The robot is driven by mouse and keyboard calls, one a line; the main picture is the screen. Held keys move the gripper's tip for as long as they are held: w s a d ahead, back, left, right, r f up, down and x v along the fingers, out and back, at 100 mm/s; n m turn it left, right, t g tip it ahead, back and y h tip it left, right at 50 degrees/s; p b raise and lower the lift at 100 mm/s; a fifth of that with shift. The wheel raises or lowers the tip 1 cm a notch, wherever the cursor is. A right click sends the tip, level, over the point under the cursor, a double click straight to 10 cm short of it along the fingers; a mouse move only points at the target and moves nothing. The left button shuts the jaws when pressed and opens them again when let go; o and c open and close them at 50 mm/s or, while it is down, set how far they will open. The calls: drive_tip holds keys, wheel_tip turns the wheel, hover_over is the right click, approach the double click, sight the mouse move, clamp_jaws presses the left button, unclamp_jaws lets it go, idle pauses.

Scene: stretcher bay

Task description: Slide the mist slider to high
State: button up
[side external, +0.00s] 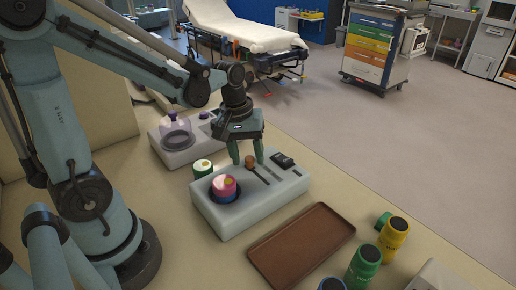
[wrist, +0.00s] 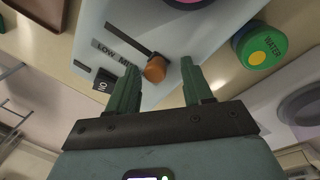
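The mist slider's round orange-brown knob (side external: 249,160) stands on the pale console (side external: 235,222), at the far end of a dark slot. In the wrist view the knob (wrist: 155,68) is at one end of the slot (wrist: 127,40), beside a label whose readable part is "LOW MI"; the rest is hidden. No "high" marking can be read. My gripper (side external: 247,162) points down over the console, its green fingers apart on either side of the knob. The fingers (wrist: 160,78) also show apart in the wrist view, with a gap between knob and right finger.
A black switch (side external: 283,159) is on the console right of the slider. A green-lidded water jar (side external: 202,168) and second pale unit (side external: 176,152) stand behind. A brown tray (side external: 301,244) and several coloured jars lie in front.

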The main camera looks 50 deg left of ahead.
wheel_tip(320, 180, up, 12)
drive_tip(key=s+a, duration=0.1)
drive_tip(key=shift+s, duration=0.15)
idle(0.6)
drive_tip(key=m+t+y, duration=0.1)
drive_tip(key=m+t, duration=0.5)
drive_tip(key=m, duration=0.3)
hover_over(241, 180)
drive_tip(key=shift+f, duration=2.55)
